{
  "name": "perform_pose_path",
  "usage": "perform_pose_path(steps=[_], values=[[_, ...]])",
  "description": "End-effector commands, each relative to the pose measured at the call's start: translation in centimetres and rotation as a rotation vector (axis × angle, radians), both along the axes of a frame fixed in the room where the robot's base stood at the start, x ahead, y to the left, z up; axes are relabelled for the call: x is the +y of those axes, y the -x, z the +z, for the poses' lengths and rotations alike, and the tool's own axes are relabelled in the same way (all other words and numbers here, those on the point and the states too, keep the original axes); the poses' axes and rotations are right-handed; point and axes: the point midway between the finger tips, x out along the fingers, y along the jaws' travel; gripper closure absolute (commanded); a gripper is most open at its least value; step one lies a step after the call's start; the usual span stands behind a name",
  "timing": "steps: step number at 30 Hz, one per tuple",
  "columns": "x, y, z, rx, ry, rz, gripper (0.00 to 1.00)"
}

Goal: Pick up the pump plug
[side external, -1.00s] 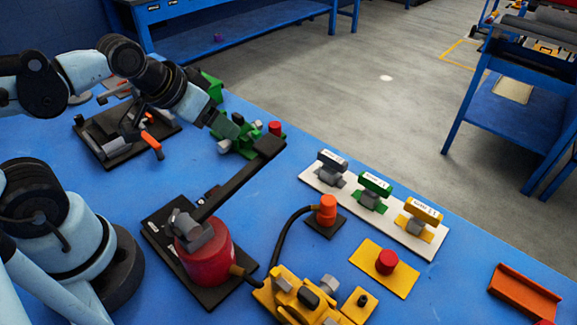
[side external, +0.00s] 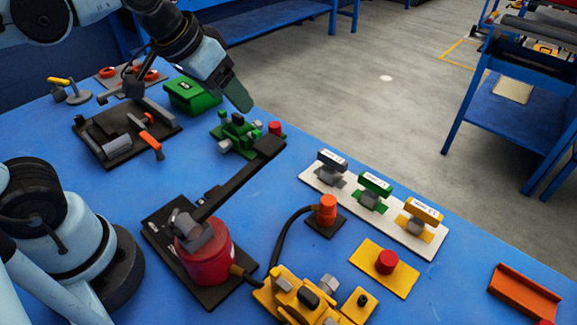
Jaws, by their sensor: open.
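An orange plug-like piece (side external: 327,209) stands upright on a small dark base right of centre, with a black hose (side external: 283,238) running from it towards the yellow block; it looks like the pump plug. The red pump body (side external: 205,257) with a grey top and long black lever (side external: 240,180) sits on a black plate at lower centre. My gripper (side external: 240,97) is open and empty, seen mostly side-on. It is raised above the far table edge, up and left of the orange piece and well apart from it.
A green fixture (side external: 240,136) lies below my gripper. A pale panel (side external: 412,245) with labelled grey, green and yellow handles stands right of the orange piece. A yellow plate with red button (side external: 387,262) and yellow block (side external: 293,297) are nearer.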

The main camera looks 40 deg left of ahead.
Motion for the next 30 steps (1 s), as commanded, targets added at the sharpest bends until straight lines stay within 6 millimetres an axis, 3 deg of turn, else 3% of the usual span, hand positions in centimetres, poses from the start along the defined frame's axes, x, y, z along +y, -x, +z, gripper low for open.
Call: perform_pose_path(steps=[5,11,24,30], values=[[-3.0,-1.5,0.7,0.097,0.017,-0.028,0.32],[-8.0,-3.3,1.0,0.250,0.017,-0.056,0.32],[-18.5,-4.5,-1.4,0.516,-0.072,-0.076,0.32],[-18.0,-4.5,-5.3,0.511,-0.068,-0.070,0.32]])
